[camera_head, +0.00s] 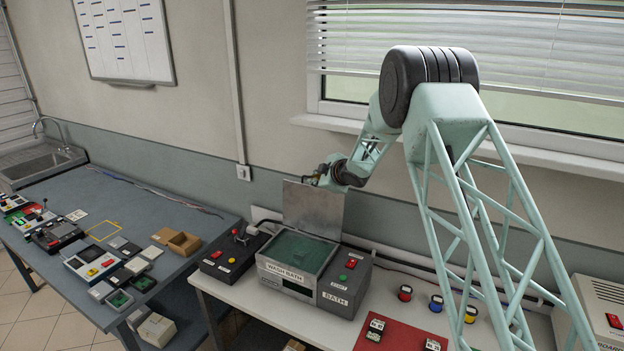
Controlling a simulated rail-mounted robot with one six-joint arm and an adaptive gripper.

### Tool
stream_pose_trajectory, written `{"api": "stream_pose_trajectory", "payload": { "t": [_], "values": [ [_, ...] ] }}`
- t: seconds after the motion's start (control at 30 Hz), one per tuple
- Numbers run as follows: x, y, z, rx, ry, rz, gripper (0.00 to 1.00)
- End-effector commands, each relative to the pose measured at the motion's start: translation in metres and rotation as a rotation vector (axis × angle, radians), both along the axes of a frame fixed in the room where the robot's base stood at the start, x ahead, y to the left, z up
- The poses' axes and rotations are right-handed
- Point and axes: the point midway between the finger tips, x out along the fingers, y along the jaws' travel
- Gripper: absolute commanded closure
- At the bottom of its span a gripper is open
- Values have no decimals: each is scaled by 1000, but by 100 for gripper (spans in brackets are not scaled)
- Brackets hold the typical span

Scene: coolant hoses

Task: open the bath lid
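The wash bath (290,277) stands on the white bench, a grey box with a "WASH BATH" label on its front. Its metal lid (313,208) stands upright along the back edge, and the green-tinted inside (300,250) of the bath shows. My gripper (322,176) is at the top edge of the lid, small and dark in the view. I cannot tell whether its fingers touch the lid or are open or shut.
Another dark box (232,250) with buttons is on the left. Coloured round items (405,293) and a red mat (398,338) lie to the right. The wall is close behind the lid.

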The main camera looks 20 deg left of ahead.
Motion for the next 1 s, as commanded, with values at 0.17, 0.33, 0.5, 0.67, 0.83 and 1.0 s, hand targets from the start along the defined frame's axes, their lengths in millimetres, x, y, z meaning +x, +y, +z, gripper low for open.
{"api": "stream_pose_trajectory", "payload": {
  "t": [0.17, 0.33, 0.5, 0.67, 0.83, 1.0],
  "values": [
    [1, 0, 0, 0, -1, 1, 100],
    [1, 1, 0, 0, -1, 1, 100],
    [0, 1, 0, 0, -1, 1, 85],
    [1, 0, 0, 1, 0, 1, 82],
    [0, 0, 0, 0, 0, 0, 82],
    [-1, -1, 1, 0, 0, 0, 82]
  ]
}}
